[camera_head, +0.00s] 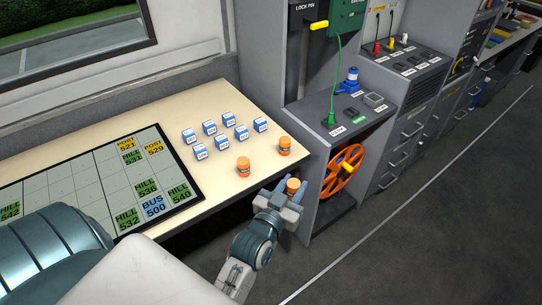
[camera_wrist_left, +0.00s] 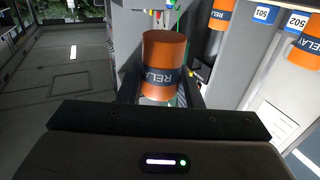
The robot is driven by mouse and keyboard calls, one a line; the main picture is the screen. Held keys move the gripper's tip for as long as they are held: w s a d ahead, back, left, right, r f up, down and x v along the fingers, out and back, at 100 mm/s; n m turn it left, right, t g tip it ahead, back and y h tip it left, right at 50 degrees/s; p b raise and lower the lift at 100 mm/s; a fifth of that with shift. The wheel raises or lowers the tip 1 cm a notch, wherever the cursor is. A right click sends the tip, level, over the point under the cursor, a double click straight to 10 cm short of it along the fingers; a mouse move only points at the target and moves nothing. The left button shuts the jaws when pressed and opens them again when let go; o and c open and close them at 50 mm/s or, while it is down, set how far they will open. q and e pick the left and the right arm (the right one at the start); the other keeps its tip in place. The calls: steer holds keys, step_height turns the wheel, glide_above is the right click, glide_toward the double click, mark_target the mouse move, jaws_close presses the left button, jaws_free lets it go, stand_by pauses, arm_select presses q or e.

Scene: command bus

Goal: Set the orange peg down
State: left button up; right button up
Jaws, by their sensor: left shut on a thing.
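An orange peg (camera_head: 293,184) with a dark band is held between the fingers of my left gripper (camera_head: 284,194). It shows large in the left wrist view (camera_wrist_left: 165,50), where the band reads RELAY. In the head view it appears just off the table's front right edge; its height is hard to tell. Two similar orange pegs stand upright on the table: one (camera_head: 243,166) left of my gripper, one (camera_head: 285,146) near the right edge. Parts of both show in the wrist view. My right gripper is not in view.
Several blue-and-white numbered blocks (camera_head: 223,142) stand on the cream table (camera_head: 215,195), behind the pegs. A dark board (camera_head: 95,180) with labelled green, yellow and blue tiles lies to the left. A grey cabinet (camera_head: 345,115) with an orange reel (camera_head: 343,170) is close on the right.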

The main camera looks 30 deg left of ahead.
arm_select(q)
steer(key=w+a+r+n+g+y, duration=0.2)
steer(key=w+a+r+n+y, duration=0.1)
steer(key=a+y, duration=0.3)
steer(key=w+a+r+n+g+y, duration=0.3)
steer(key=w+a+n+y, duration=0.2)
steer(key=a, duration=0.3)
steer(key=shift+w+a+r+y, duration=0.15)
steer(key=shift+w+a+y, duration=0.1)
steer(key=shift+w+y, duration=0.4)
steer(key=shift+w, duration=0.1)
step_height(320, 180, down, 5)
steer(key=shift+f, duration=0.1)
step_height(320, 180, down, 4)
steer(key=shift+f, duration=0.25)
steer(key=o, duration=1)
